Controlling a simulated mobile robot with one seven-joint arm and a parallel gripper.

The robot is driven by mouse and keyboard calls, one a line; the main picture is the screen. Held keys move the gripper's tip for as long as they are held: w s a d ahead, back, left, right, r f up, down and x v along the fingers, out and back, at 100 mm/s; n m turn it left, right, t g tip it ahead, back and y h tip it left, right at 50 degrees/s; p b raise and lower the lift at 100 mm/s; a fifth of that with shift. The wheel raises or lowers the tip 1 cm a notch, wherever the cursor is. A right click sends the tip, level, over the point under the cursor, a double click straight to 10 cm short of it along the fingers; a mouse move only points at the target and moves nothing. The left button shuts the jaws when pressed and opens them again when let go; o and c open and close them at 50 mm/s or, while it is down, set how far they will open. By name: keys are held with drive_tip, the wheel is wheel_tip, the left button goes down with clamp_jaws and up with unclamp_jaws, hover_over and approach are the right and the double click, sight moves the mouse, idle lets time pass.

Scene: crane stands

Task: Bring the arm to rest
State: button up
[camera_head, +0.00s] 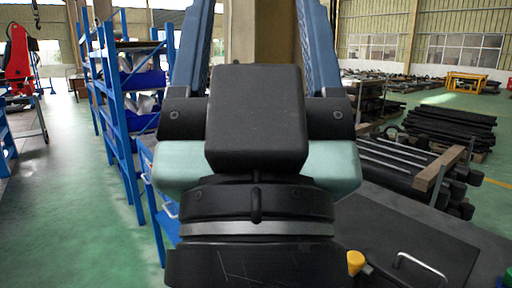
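My arm (257,125) fills the middle of the head view, seen close up. Its black upper block stands over a pale teal housing, with a black joint and a light grey ring below. Two blue bars rise to the left and right behind the black block; I cannot tell whether they belong to my arm. My gripper is not in view, and the arm hides much of what lies straight ahead. I see nothing held.
Blue shelving (110,90) with blue bins (147,80) stands close on the left. A red machine (20,65) is at the far left. Black bars (450,130) lie stacked on the right, with a yellow frame (467,82) farther back. Green floor (75,200) is open at left.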

wheel_tip(320, 180, up, 22)
drive_tip(key=p, duration=1.9)
drive_tip(key=shift+p, duration=0.3)
drive_tip(key=shift+f, duration=0.1)
